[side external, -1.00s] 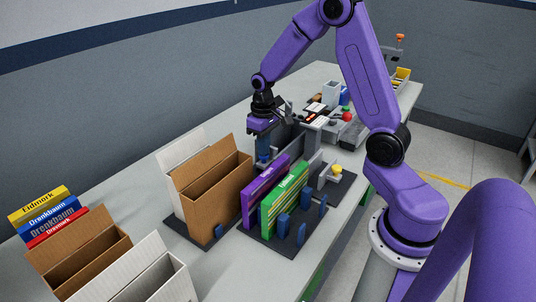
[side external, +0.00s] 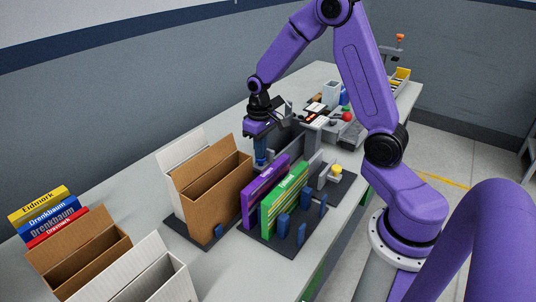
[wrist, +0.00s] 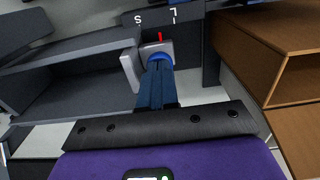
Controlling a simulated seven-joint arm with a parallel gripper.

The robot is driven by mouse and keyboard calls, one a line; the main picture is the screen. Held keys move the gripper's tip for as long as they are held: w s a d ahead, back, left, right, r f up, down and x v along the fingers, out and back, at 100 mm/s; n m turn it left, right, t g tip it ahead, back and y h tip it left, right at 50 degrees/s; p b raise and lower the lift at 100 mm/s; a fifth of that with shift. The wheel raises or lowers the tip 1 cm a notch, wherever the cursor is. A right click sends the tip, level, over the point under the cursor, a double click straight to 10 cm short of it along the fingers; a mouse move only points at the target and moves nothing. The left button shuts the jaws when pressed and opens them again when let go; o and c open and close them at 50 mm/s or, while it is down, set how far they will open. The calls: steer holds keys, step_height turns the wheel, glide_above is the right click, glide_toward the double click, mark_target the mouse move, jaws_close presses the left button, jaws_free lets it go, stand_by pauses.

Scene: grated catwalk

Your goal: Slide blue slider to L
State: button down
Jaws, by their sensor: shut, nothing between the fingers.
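My gripper (wrist: 156,92) is shut, its blue fingers together and empty, pointing down at the slider. In the wrist view the slider is a grey carriage (wrist: 130,72) with a blue rounded part (wrist: 160,55) at the fingertips and a red pointer (wrist: 160,37). The fingertips overlap the blue part; whether they press on it I cannot tell. The dark scale plate (wrist: 189,12) carries the letters S and L. The pointer is between them, a little nearer L. In the side view my gripper (side external: 261,158) is low behind the books, and the slider is hidden.
A brown box (side external: 212,187) stands left of my gripper; its brown side (wrist: 262,40) is close on the right in the wrist view. Purple (side external: 264,190) and green (side external: 284,203) books stand in front. Grey panels and devices crowd the right.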

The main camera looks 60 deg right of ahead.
steer(key=shift+a, duration=1.15)
stand_by(0.5)
step_height(320, 180, up, 6)
stand_by(0.8)
steer(key=s+a+r+n, duration=0.2)
steer(key=s+a+n, duration=0.35)
steer(key=s, duration=0.45)
steer(key=s+a+r+n, duration=0.35)
steer(key=s+a, duration=0.35)
steer(key=s, duration=0.3)
steer(key=s+d+f+n, duration=0.1)
steer(key=s+f+n, duration=0.1)
steer(key=s, duration=0.5)
steer(key=shift+d+f+n, duration=0.2)
steer(key=shift+d+n, duration=0.1)
steer(key=shift+n, duration=0.5)
